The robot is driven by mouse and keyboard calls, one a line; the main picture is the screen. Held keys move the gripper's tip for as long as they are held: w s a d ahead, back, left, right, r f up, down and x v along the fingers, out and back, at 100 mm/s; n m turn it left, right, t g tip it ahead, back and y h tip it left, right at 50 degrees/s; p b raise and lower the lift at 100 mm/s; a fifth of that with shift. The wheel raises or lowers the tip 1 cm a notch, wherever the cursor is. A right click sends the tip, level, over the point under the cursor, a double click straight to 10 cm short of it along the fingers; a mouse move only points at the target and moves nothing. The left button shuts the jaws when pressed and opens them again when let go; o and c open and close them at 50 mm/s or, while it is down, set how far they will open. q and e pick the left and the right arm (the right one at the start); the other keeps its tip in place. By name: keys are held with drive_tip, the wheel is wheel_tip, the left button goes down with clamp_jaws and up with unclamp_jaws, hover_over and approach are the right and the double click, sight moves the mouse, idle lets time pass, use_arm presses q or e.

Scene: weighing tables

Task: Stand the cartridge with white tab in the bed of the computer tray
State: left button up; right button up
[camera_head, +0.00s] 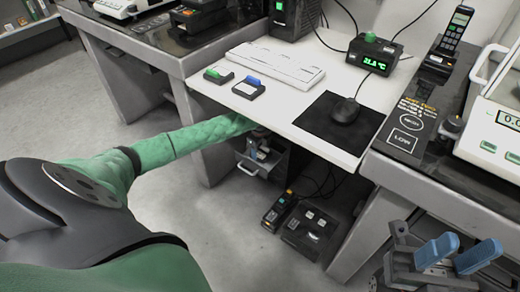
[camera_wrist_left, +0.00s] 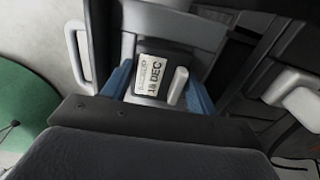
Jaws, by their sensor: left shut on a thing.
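My left arm reaches under the front edge of the white desk. My left gripper (camera_head: 262,148) is partly hidden there. In the left wrist view, its blue fingers (camera_wrist_left: 158,92) are shut on the cartridge with white tab (camera_wrist_left: 151,73). The cartridge's label reads 18 DEC, and its white tab is beside the label. A dark holder (camera_head: 276,160) under the desk, around the gripper, looks like the computer tray. Its bed is hidden in the head view, and I cannot tell whether the cartridge touches it. My right gripper (camera_head: 458,257) is open and empty at the lower right.
Cartridges with a green tab (camera_head: 218,76) and a blue tab (camera_head: 249,87) lie on the desk (camera_head: 300,108). Dark devices (camera_head: 311,230) stand on the floor below. A scale (camera_head: 490,135) is at right.

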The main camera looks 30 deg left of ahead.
use_arm(q)
drive_tip(key=p, duration=0.3)
idle(2.8)
drive_tip(key=shift+f+p, duration=0.4)
idle(0.9)
drive_tip(key=o, duration=1.4)
drive_tip(key=shift+o, duration=0.2)
drive_tip(key=shift+r+p, duration=3.75)
drive_tip(key=shift+p, duration=0.15)
